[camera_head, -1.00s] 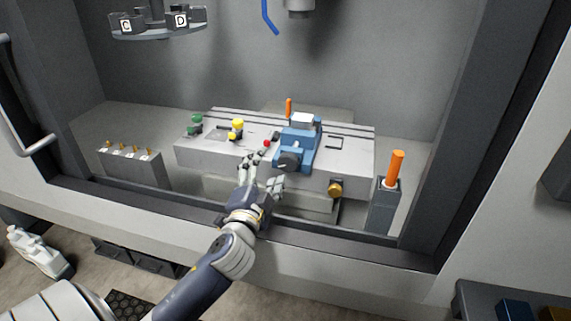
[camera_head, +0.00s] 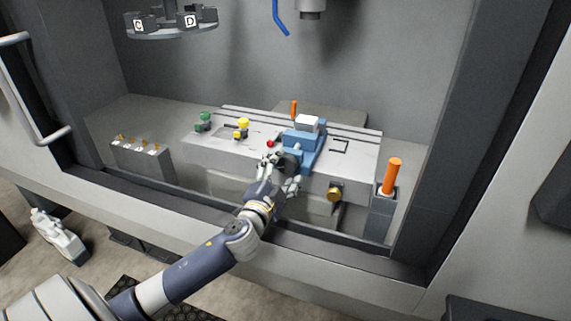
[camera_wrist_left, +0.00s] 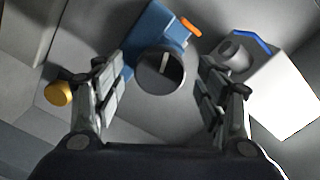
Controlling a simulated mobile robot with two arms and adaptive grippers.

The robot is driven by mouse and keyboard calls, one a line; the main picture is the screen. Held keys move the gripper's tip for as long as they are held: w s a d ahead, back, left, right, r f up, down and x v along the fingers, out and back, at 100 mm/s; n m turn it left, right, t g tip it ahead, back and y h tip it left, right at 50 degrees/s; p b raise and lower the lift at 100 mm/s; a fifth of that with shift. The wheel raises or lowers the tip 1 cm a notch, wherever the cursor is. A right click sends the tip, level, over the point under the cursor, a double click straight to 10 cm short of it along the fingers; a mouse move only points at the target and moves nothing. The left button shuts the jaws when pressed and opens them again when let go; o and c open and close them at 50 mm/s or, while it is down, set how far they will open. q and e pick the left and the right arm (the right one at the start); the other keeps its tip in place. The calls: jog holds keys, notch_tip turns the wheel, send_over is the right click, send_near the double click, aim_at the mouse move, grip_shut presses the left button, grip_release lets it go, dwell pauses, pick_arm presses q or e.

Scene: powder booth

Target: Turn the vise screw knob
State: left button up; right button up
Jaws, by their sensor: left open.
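The blue vise (camera_head: 308,140) stands on the grey slotted table, with a pale block (camera_head: 307,123) on top. Its dark round screw knob (camera_head: 291,161) faces me and is partly covered by my left gripper (camera_head: 281,160) in the head view. In the left wrist view the knob (camera_wrist_left: 161,72) has a light line on its face and sits between the two open fingers of my left gripper (camera_wrist_left: 160,90). Gaps show between the knob and both fingers, and I cannot tell how far the fingertips are from it in depth. My right gripper is not in view.
A red button (camera_head: 270,143), a yellow knob (camera_head: 242,124) and a green knob (camera_head: 204,119) are left of the vise. A brass knob (camera_head: 335,191) is on the table front. An orange handle (camera_head: 393,174) stands in a grey holder at right. The booth sill runs under my arm.

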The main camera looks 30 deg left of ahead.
pick_arm(q)
jog(key=shift+x, duration=0.8)
jog(key=shift+w, duration=0.15)
jog(key=shift+c, duration=1.3)
jog(key=c, duration=0.8)
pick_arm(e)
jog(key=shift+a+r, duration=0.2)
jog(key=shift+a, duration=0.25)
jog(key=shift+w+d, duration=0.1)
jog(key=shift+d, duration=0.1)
